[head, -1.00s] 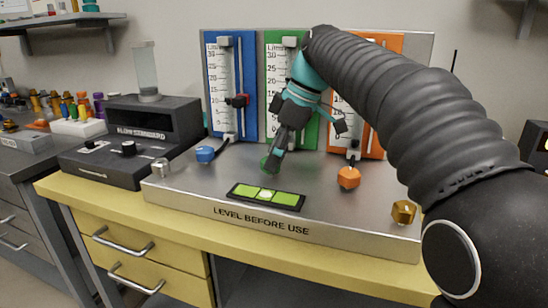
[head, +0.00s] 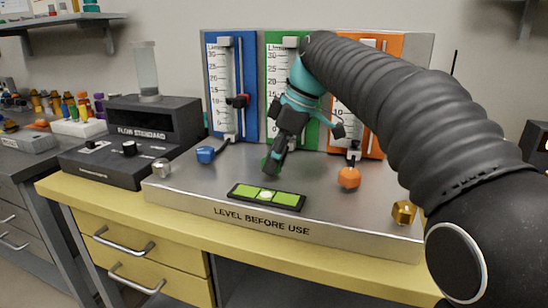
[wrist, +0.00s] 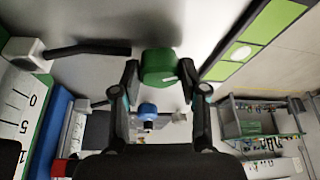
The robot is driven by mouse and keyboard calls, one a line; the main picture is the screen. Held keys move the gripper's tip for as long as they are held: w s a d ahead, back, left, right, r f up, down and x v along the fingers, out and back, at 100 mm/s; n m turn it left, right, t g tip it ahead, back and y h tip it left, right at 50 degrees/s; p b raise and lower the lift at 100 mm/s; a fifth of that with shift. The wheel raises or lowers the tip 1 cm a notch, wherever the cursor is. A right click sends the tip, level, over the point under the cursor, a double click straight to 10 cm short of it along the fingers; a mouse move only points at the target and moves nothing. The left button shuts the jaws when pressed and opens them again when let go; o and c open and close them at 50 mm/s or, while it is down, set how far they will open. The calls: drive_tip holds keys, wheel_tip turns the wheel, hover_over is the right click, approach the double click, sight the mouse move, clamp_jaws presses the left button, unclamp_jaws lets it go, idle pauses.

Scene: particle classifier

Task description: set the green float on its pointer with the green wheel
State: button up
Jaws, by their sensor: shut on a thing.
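The green wheel (wrist: 158,68) sits between the two fingers of my gripper (wrist: 159,80) in the wrist view, and the gripper is shut on it. In the head view only a sliver of the green wheel (head: 265,163) shows beside my gripper (head: 272,166) on the metal deck. The green scale panel (head: 272,62) stands behind, partly covered by my arm. Its float and pointer are hidden behind my arm and gripper, so I cannot tell the float's height.
A blue panel (head: 221,63) with a blue wheel (head: 206,154) is left; an orange panel (head: 393,43) with an orange wheel (head: 349,178) is right. A green level (head: 284,199) lies in front of the gripper. A brass knob (head: 403,212) is at the deck's right.

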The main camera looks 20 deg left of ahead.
drive_tip(key=m+t, duration=0.1)
drive_tip(key=m, duration=0.2)
drive_tip(key=m+t, duration=0.1)
drive_tip(key=m, duration=0.2)
drive_tip(key=shift+s+h, duration=0.2)
drive_tip(key=shift+h, duration=0.1)
drive_tip(key=m+t, duration=0.1)
drive_tip(key=m, duration=0.1)
drive_tip(key=m+t+h, duration=0.1)
drive_tip(key=m, duration=0.2)
drive_tip(key=shift+a, duration=0.1)
drive_tip(key=m+h, duration=0.1)
drive_tip(key=m, duration=0.2)
drive_tip(key=m+h, duration=0.1)
drive_tip(key=m, duration=0.1)
drive_tip(key=shift+s+a+m+t, duration=0.1)
drive_tip(key=shift+a+m+t, duration=0.05)
drive_tip(key=shift+m+t, duration=0.25)
drive_tip(key=m+h, duration=0.2)
drive_tip(key=m, duration=0.3)
drive_tip(key=shift+m, duration=0.3)
drive_tip(key=o, duration=1.1)
drive_tip(key=shift+o, duration=0.2)
drive_tip(key=shift+r, duration=0.1)
